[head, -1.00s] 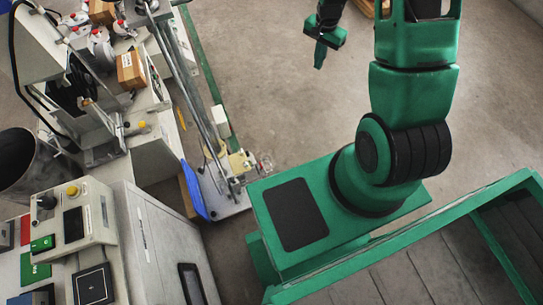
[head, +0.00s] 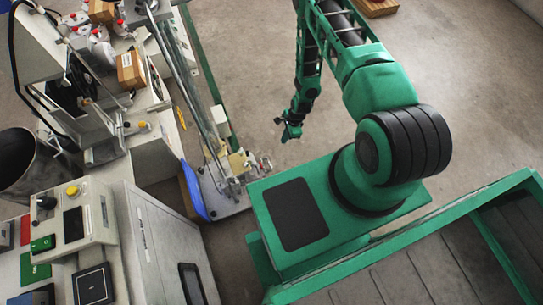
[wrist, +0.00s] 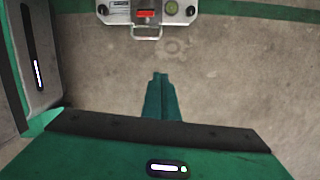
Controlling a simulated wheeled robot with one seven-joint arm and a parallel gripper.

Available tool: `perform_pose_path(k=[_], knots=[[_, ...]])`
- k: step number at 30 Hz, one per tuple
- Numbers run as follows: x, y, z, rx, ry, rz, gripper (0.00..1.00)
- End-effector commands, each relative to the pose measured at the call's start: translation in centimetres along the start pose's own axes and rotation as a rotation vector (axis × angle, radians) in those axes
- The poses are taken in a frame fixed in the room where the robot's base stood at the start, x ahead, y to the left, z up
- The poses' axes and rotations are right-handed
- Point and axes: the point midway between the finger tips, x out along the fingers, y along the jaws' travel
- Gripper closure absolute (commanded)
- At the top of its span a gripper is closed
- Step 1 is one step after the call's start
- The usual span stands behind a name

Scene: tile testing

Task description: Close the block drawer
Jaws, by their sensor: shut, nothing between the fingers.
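My gripper (head: 289,128) hangs over open floor in the head view, to the right of the bench equipment. In the wrist view its green fingers (wrist: 160,97) are together and empty, pointing at bare concrete. A pale grey unit (wrist: 148,14) with a pull handle, a red label and a round yellow-green dial or level stands at the top of the wrist view, apart from the fingers. A grey cabinet (head: 160,245) with a dark recessed handle is at the lower left of the head view. I cannot tell which of these is the block drawer, or how far it is open.
A tall metal frame on a base plate (head: 228,203) stands left of my gripper, with a blue panel (head: 193,192) beside it. A control box (head: 75,222) sits on the bench. A wooden pallet (head: 378,7) lies far back.

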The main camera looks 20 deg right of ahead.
Motion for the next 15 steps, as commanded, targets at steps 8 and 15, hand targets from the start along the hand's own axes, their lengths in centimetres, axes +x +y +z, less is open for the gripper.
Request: perform_pose_path(k=[8, 15], knots=[[2.9, 1.5, 0.2, 0.048, -0.013, -0.001, 1.0], [6.3, 1.6, 0.3, 0.045, -0.013, 0.001, 1.0]])
